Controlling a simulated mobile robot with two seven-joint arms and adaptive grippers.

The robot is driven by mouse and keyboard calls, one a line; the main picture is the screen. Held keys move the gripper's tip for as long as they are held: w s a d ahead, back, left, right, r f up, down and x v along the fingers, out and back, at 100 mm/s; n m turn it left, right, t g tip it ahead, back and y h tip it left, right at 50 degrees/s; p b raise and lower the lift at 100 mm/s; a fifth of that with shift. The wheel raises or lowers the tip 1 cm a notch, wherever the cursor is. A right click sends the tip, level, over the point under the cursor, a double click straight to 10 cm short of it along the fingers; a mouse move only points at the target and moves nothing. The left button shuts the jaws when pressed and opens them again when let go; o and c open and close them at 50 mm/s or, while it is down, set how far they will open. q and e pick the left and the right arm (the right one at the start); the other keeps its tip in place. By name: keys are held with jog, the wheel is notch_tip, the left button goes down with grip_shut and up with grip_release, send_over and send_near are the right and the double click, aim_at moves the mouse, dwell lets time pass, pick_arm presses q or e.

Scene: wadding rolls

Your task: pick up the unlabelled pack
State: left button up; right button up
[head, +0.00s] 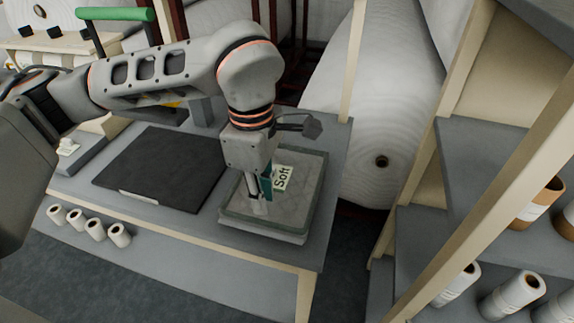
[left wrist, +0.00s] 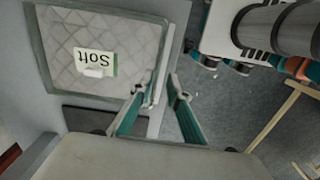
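A quilted grey pack (head: 300,205) with a white-and-green "Soft" label lies in a shallow grey tray (head: 262,232) at the table's right end. The pack also shows at upper left in the left wrist view (left wrist: 98,25). My left gripper (head: 260,203) points down over the tray's left part, beside the label. In the left wrist view its two teal fingers (left wrist: 162,88) are apart with nothing between them; one overlaps the tray's edge. Contact with the pack cannot be told. I cannot make out any pack clearly without a label. My right gripper is not in view.
A flat black mat (head: 160,168) lies left of the tray. Another grey tray (head: 84,158) with a small labelled item is at the far left. Several small white rolls (head: 95,229) stand along the lower ledge. A shelf (head: 425,240) with rolls stands at right; large rolls (head: 385,110) stand behind.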

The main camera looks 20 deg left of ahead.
aim_at(261, 220)
pick_arm(q)
jog(key=shift+w+a+r, duration=0.25)
jog(key=shift+w+a, duration=0.1)
jog(key=shift+a, duration=0.1)
jog(key=shift+a+f, duration=0.1)
jog(key=shift+f, duration=0.05)
jog(key=shift+s+f, duration=0.25)
jog(key=shift+f, duration=1)
notch_tip(261, 220, down, 4)
jog(key=shift+f, duration=0.4)
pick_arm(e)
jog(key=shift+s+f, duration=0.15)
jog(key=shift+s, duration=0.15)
pick_arm(q)
jog(key=c, duration=0.5)
grip_shut()
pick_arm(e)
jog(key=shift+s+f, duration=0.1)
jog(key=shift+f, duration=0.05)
